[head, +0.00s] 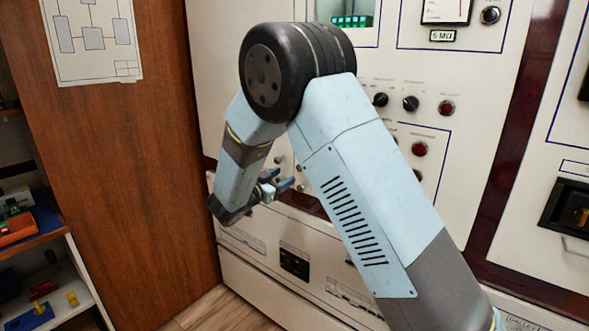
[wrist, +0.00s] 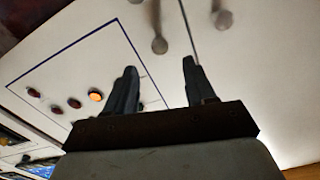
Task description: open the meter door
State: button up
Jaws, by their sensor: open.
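My gripper (head: 278,188) is open and empty in front of the pale cabinet, at the left of the panel in the head view. In the wrist view its two dark fingers (wrist: 160,68) are spread and point at a pale panel (wrist: 250,70). Two small round knobs show just beyond the fingertips, one above the gap (wrist: 160,45) and one to the right (wrist: 223,18). A thin seam runs between them. A meter (head: 447,10) with a red needle is at the top of the head view. I cannot tell which panel is the meter door; my arm hides much of the cabinet.
Black knobs (head: 410,103) and red lamps (head: 446,108) stick out right of my arm. A lower cabinet section (head: 262,240) lies below my gripper. A brown wooden panel (head: 150,140) and shelves (head: 60,290) stand at left. Some wooden floor (head: 200,308) shows between.

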aim_at(299, 168)
jog(key=x, duration=1)
grip_shut()
dwell(0.4)
